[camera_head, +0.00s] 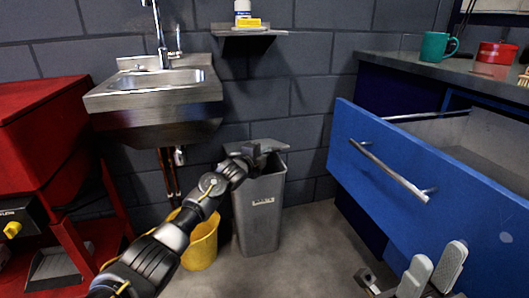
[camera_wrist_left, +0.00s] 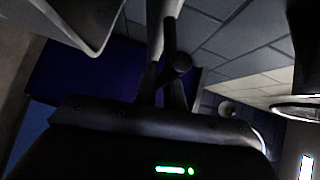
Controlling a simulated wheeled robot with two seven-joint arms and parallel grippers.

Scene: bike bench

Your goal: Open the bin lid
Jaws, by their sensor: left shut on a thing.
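The grey bin (camera_head: 260,213) stands on the floor against the wall. Its flat grey lid (camera_head: 283,146) is tilted up at the back, and some of the bin's dark mouth shows. My left gripper (camera_head: 256,155) reaches in from the left and is shut on the front part of the lid, hiding some of it. In the left wrist view my left gripper's fingers (camera_wrist_left: 166,75) close on a pale strip that looks like part of the lid. My right gripper (camera_head: 434,268) is at the bottom right, open and empty, away from the bin.
A yellow bucket (camera_head: 203,246) stands left of the bin, behind my left arm. A steel sink (camera_head: 158,88) and a small shelf (camera_head: 248,31) are on the wall above. An open blue drawer (camera_head: 420,165) juts out at right. Floor between bin and drawer is clear.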

